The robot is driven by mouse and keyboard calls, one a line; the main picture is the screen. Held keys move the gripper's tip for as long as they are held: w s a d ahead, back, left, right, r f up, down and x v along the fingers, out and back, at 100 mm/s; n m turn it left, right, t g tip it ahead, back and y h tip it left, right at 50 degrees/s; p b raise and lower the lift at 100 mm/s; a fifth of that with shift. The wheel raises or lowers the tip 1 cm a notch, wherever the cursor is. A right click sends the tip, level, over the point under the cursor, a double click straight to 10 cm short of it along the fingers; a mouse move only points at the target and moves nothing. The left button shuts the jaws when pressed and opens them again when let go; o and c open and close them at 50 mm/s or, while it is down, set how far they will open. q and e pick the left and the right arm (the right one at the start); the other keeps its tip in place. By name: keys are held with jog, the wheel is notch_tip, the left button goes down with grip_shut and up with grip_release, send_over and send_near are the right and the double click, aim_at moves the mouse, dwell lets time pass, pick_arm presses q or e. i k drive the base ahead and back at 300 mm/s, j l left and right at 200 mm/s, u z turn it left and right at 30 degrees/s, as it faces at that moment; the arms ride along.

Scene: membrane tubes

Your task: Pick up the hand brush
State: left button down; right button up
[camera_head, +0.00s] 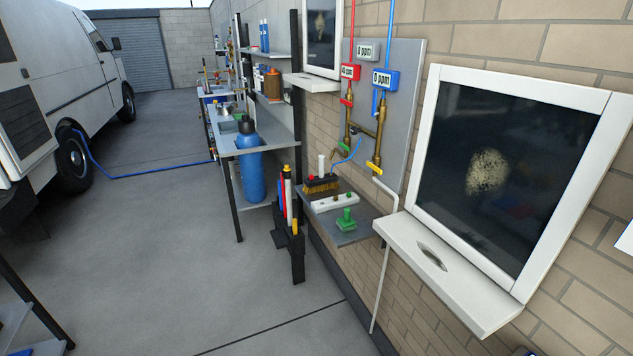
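What looks like the hand brush (322,189), with yellow-brown bristles and a dark top, sits on a small grey wall shelf (345,236). It is behind a white block-like item (337,203) and beside a white upright cylinder (321,165). A green valve-like part (347,222) is near the shelf's front edge. The brush is small here, so its handle cannot be made out clearly. Neither of my grippers is in view.
A white-framed dark window (515,165) with a protruding sill (450,275) is right of the shelf. Pipes and gauges hang above it. A rack of coloured tubes (288,205) and a bench with a blue cylinder (250,165) stand left. The grey floor (170,260) is open.

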aim_at(322, 181)
jog(key=i+j+z, duration=0.15)
jog(key=i+j, duration=0.2)
jog(key=i+j+z, duration=0.15)
jog(key=i+j, duration=0.2)
jog(key=i+j+z, duration=0.15)
jog(key=i+j, duration=0.2)
jog(key=i+j+z, duration=0.15)
jog(key=i+j, duration=0.15)
jog(key=j, duration=0.3)
